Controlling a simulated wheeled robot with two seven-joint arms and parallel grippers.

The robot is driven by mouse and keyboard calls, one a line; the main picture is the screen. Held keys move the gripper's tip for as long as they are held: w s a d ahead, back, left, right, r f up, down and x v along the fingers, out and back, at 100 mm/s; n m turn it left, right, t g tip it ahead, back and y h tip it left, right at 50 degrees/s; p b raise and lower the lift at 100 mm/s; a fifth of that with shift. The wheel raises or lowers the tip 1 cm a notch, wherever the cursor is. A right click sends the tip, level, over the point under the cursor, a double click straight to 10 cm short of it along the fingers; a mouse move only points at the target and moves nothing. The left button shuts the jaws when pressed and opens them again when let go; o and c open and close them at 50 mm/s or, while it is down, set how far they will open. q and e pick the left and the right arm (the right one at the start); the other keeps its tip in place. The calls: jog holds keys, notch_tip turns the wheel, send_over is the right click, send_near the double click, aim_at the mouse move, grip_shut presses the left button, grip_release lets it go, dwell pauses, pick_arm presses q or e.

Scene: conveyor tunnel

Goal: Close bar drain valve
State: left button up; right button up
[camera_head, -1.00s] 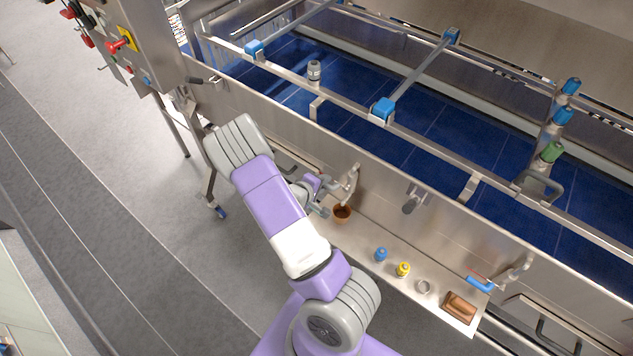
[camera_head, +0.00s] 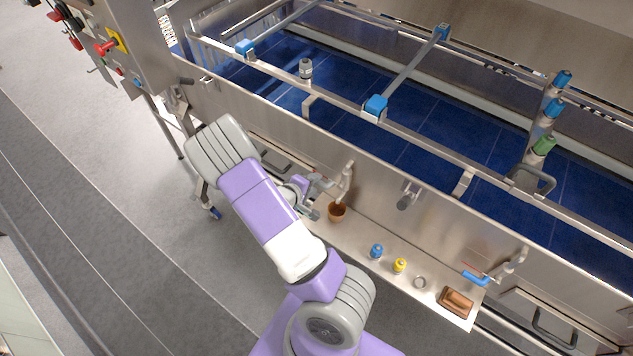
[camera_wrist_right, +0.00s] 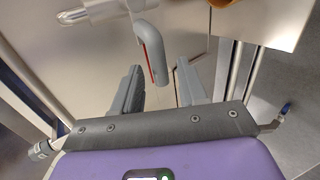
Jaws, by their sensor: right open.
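A drain valve with a metal pipe (camera_head: 346,180) comes out of the machine's side panel at the left end of the shelf. In the right wrist view its grey lever handle (camera_wrist_right: 152,48), with a red stripe, hangs between and just ahead of my fingertips. My right gripper (camera_wrist_right: 160,84) is open around the end of the lever, with gaps on both sides. In the head view the right gripper (camera_head: 313,196) is at this valve, partly hidden by my arm. Which valve is the bar drain valve I cannot tell from labels. My left gripper is not in view.
A brown cup (camera_head: 337,213) stands below the pipe. A blue-handled valve (camera_head: 476,278) is at the right.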

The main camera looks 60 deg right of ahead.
jog(key=shift+v, duration=2.15)
